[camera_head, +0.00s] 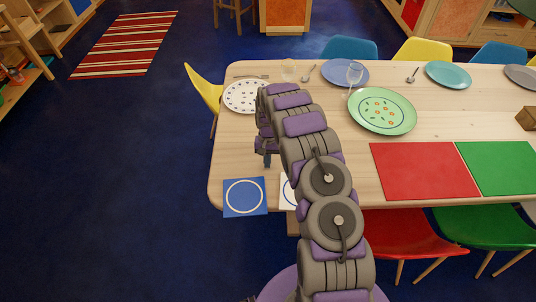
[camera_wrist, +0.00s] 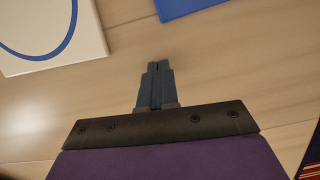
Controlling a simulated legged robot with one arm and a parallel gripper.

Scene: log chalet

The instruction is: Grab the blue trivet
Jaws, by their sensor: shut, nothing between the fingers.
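The blue trivet (camera_head: 245,197) is a flat square with a white ring, lying at the table's near left corner; its near side reaches the table edge. A blue corner of it (camera_wrist: 190,5) shows at the top of the wrist view. My gripper (camera_head: 267,161) is above the table, beyond the trivet and a little to its right. In the wrist view my gripper (camera_wrist: 158,66) is shut and empty, with bare wood around its tips, apart from the trivet.
A white trivet with a blue ring (camera_wrist: 50,25) lies beside the blue one, mostly hidden by my arm in the head view. A dotted plate (camera_head: 245,96), a green plate (camera_head: 382,110) and a red mat (camera_head: 424,170) are on the table (camera_head: 235,150). A yellow chair (camera_head: 203,90) stands left.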

